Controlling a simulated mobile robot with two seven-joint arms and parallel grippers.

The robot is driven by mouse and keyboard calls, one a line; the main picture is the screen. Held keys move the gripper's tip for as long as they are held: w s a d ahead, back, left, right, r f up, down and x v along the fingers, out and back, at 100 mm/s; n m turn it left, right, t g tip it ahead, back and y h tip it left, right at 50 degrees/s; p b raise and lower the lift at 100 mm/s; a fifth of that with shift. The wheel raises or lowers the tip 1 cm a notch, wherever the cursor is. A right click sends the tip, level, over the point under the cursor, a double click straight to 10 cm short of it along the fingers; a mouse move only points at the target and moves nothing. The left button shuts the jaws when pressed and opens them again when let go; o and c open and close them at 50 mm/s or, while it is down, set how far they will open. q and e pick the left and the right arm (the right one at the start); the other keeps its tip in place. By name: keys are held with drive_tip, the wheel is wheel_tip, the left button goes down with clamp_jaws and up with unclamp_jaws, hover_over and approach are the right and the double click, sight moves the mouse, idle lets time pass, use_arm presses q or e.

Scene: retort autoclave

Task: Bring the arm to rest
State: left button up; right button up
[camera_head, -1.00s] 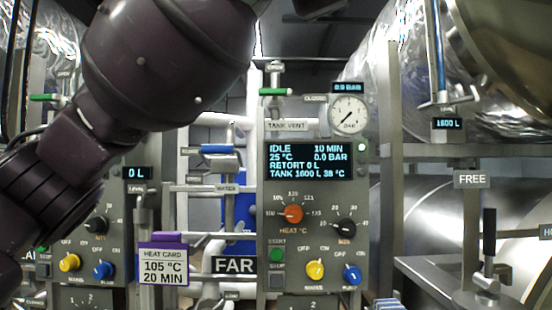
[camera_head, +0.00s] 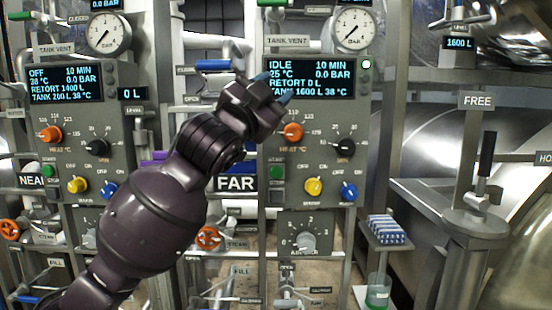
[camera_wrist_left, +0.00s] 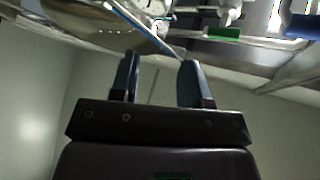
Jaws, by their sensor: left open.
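My left gripper (camera_head: 274,88) shows in the head view at the end of my dark arm, which comes in from the lower left. It is in front of the left edge of the far control panel (camera_head: 330,177). Its blue-grey fingers are apart and nothing is between them. In the left wrist view the two fingers (camera_wrist_left: 163,85) also stand apart and empty, with a pale wall behind them. My right gripper is not in view. My arm hides part of the pipework and most of the purple-topped card (camera_head: 152,158).
The near panel (camera_head: 66,138) reads OFF and the far one reads IDLE. A gauge (camera_head: 354,29) tops the far panel. A black-handled lever (camera_head: 487,155) stands farther right.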

use_arm(q)
drive_tip(key=s+a+f+n+y, duration=0.1)
drive_tip(key=a+f+n+y, duration=0.35)
drive_tip(key=f, duration=0.95)
drive_tip(key=s+a+f+n+y, duration=0.15)
drive_tip(key=a+f, duration=0.55)
drive_tip(key=f, duration=0.7)
drive_tip(key=s+a+f+n+y, duration=0.1)
drive_tip(key=a+f+n+y, duration=0.4)
drive_tip(key=f, duration=0.9)
drive_tip(key=s+a+f+n+g+y, duration=0.1)
drive_tip(key=s+a+f, duration=0.4)
drive_tip(key=s+f, duration=0.8)
drive_tip(key=s+a+f+n+g+y, duration=0.2)
drive_tip(key=s+a+f+g, duration=0.3)
drive_tip(key=s+f, duration=0.7)
wheel_tip(320, 180, down, 2)
drive_tip(key=shift+s+a+n+g, duration=0.25)
drive_tip(key=shift+s+n+g, duration=0.15)
drive_tip(key=shift+g, duration=0.2)
